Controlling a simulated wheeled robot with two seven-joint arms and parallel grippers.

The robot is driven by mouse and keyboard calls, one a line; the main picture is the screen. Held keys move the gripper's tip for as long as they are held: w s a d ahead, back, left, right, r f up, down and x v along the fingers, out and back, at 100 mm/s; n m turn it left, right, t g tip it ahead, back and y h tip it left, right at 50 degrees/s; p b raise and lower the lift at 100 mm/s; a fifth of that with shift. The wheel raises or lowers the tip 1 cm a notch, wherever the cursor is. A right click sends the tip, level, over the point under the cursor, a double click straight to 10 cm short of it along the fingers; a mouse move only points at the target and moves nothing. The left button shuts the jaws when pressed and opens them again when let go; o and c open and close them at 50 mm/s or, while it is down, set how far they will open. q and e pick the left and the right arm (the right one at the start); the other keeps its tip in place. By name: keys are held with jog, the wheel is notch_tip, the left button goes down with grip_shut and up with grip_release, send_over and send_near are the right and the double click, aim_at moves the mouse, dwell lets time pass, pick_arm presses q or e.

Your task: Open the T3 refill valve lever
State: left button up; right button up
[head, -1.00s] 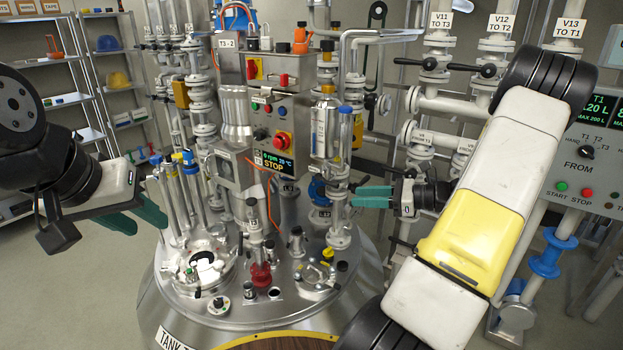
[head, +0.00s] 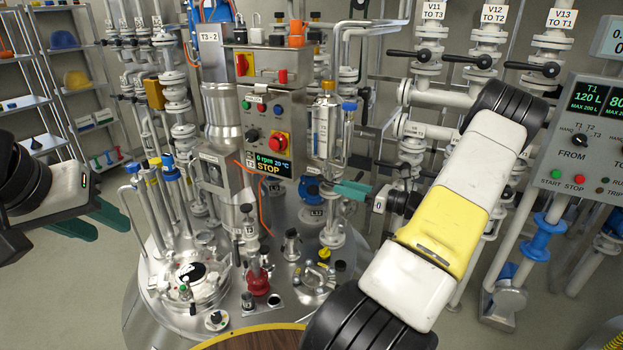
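The V11 valve, labelled "TO T3" (head: 433,11), stands at the upper right with its black lever (head: 408,54) roughly level across the white pipe, pointing left. My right gripper (head: 350,191) has teal fingertips pointing left, beside the steel tank fittings. It is well below and left of the V11 lever and apart from it. Its fingers overlap from this angle, so their gap is unclear. My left gripper (head: 100,220) is at the left with its two teal fingers spread and nothing between them, far from the lever.
V12 (head: 485,62) and V13 (head: 540,68) levers sit to the right of V11. The T3-2 tank top (head: 215,325), crowded with pipes and a control box (head: 268,140), fills the middle. A pump panel (head: 580,150) is at the right. Shelves (head: 35,103) stand at far left.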

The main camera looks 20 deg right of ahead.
aim_at(331, 184)
jog(key=shift+x, duration=1.9)
grip_shut()
jog(key=shift+a, duration=0.1)
